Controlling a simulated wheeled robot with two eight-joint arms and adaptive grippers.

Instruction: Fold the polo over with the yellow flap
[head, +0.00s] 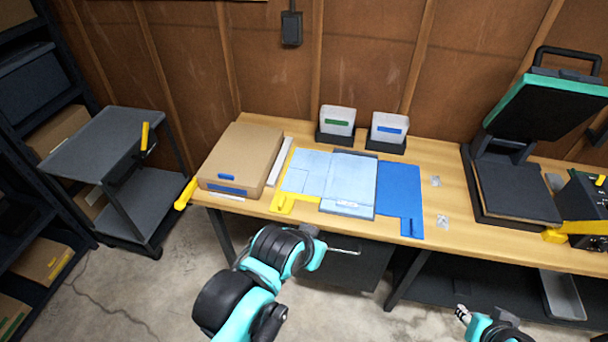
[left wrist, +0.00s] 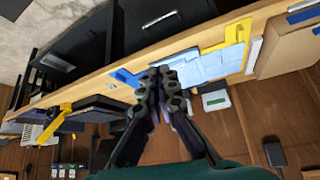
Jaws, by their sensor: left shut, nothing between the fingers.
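A light blue polo (head: 350,180) lies on a folding board on the workbench. It covers most of the yellow flap (head: 284,204) at the left and the grey middle panel (head: 346,211). The blue flap (head: 398,188) at the right is bare. The left wrist view shows the polo (left wrist: 208,64), the yellow flap (left wrist: 240,30) and part of the blue flap (left wrist: 126,77). My left gripper (head: 357,251) is shut and empty, in front of the bench edge, apart from the polo; its fingers (left wrist: 160,72) hide part of the board. My right gripper (head: 461,313) is low at the bottom right, its fingers unclear.
A cardboard box (head: 240,158) stands left of the board. Two small bins (head: 336,122) (head: 388,130) stand behind it. A heat press (head: 515,190) is at the right. A grey cart (head: 100,140) stands left of the bench. Floor space is open before the bench.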

